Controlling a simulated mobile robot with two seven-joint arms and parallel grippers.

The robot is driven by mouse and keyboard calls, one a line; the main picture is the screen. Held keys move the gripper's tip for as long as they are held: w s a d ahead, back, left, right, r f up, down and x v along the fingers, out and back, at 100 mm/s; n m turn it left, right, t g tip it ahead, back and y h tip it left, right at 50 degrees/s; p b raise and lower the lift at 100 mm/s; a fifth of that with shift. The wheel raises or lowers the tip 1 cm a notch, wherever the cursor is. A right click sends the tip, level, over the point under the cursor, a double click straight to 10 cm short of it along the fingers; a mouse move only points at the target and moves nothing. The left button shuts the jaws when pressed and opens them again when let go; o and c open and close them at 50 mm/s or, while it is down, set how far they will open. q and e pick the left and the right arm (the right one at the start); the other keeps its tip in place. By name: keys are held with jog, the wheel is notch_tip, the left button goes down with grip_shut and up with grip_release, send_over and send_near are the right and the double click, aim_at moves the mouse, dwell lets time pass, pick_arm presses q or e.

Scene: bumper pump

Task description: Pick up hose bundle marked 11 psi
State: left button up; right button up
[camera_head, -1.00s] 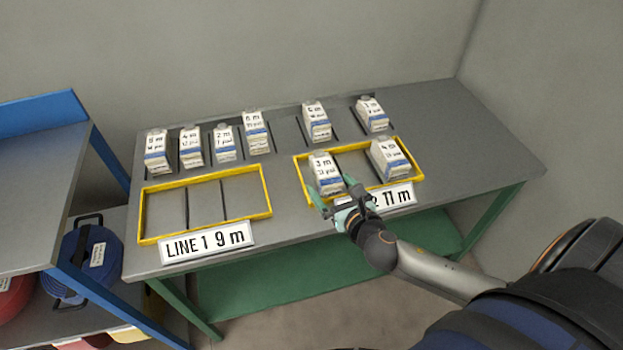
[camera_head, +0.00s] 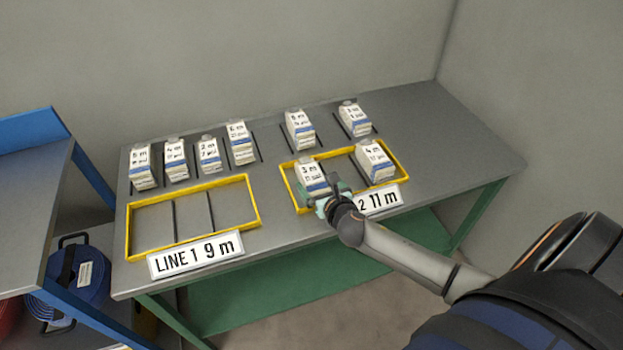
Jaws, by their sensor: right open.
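Several white hose bundles with blue bands stand on the grey table; their psi lines are too small to read surely. A bundle marked 6 m (camera_head: 241,146) stands in the back row. Another back-row bundle (camera_head: 299,129) stands right of it. A bundle marked 3 m (camera_head: 312,176) sits in the left part of the right yellow frame, and one marked 4 m (camera_head: 376,162) in its right part. My right gripper (camera_head: 327,197) is open at the front right end of the 3 m bundle; whether it touches is unclear. My left gripper is out of view.
The left yellow frame (camera_head: 131,233) is empty, with a LINE 1 9 m sign (camera_head: 196,255) in front. The right frame's sign (camera_head: 381,200) is partly hidden by my gripper. A blue-edged shelf (camera_head: 22,225) stands left. The table's right end is bare.

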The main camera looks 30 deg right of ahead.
aim_at(313, 177)
jog(key=shift+x, duration=1.6)
jog(key=shift+r, duration=0.1)
grip_shut()
